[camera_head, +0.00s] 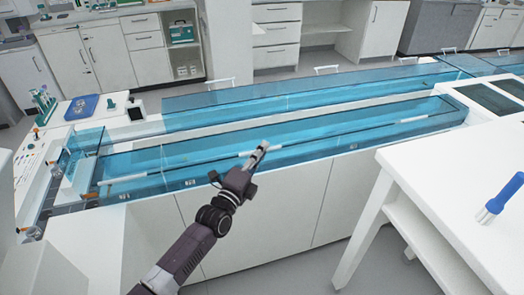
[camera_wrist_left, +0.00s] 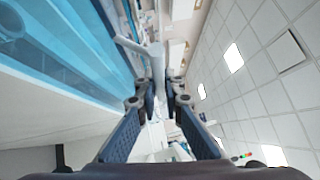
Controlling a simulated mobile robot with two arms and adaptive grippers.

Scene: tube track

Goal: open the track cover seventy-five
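The tube track is a long bench channel with transparent blue covers. The front cover (camera_head: 330,135) lies along the near channel and looks closed; a second cover (camera_head: 300,95) runs behind it. I cannot read which one is numbered seventy-five. My left gripper (camera_head: 262,148) is over the front cover's middle. In the left wrist view, its fingers (camera_wrist_left: 161,92) stand close on both sides of a pale handle (camera_wrist_left: 157,65) and appear shut on it. The blue cover (camera_wrist_left: 65,40) shows at the left there. My right gripper is not in view.
A white table (camera_head: 450,180) with a blue-handled tool (camera_head: 500,198) stands at the right front. At the left end are a blue tray (camera_head: 81,107) and a bottle rack (camera_head: 43,105). White cabinets (camera_head: 100,55) line the back, beyond an open floor strip.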

